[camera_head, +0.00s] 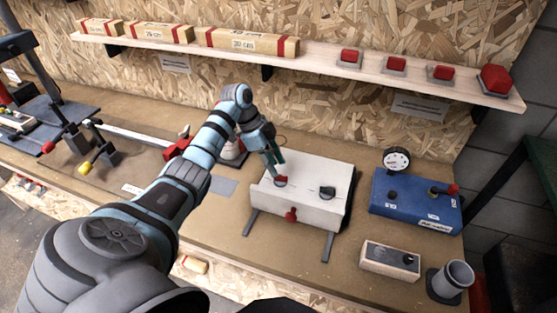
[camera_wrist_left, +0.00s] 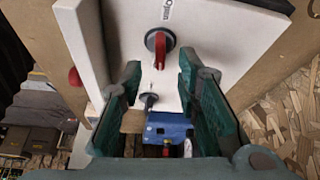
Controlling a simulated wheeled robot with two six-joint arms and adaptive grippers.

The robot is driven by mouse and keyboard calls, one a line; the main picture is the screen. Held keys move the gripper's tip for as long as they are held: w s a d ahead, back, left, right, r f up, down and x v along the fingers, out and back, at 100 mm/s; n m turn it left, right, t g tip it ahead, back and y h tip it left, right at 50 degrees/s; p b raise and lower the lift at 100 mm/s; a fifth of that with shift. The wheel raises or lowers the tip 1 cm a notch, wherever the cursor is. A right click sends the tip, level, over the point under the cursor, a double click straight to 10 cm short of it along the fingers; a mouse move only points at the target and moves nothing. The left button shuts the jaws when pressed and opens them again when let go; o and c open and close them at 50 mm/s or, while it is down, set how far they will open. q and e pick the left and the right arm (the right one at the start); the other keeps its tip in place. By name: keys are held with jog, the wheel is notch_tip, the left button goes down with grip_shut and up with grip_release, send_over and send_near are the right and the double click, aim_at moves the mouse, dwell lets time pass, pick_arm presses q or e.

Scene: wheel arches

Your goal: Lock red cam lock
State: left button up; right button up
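A white box (camera_head: 305,190) stands on thin grey legs on the workbench. A red cam lock (camera_head: 281,182) is on its top face at the left, and a dark knob (camera_head: 327,192) is at the right. In the left wrist view the red cam lock (camera_wrist_left: 160,46) is a round knob with a red bar, beside a small printed label. My left gripper (camera_head: 273,166) is just above the red cam lock. In the left wrist view its two green fingers (camera_wrist_left: 159,72) are apart, with nothing between them. My right gripper is not seen.
A red knob (camera_head: 291,214) sticks out of the white box's front. A blue box (camera_head: 416,199) with a gauge (camera_head: 396,160) stands to the right. A small switch box (camera_head: 390,260) and grey cup (camera_head: 450,282) are nearer. A shelf (camera_head: 330,63) runs behind.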

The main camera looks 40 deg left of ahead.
pick_arm(q)
jog(key=v, duration=0.7)
jog(key=shift+a, duration=0.15)
jog(key=shift+s+r, duration=0.1)
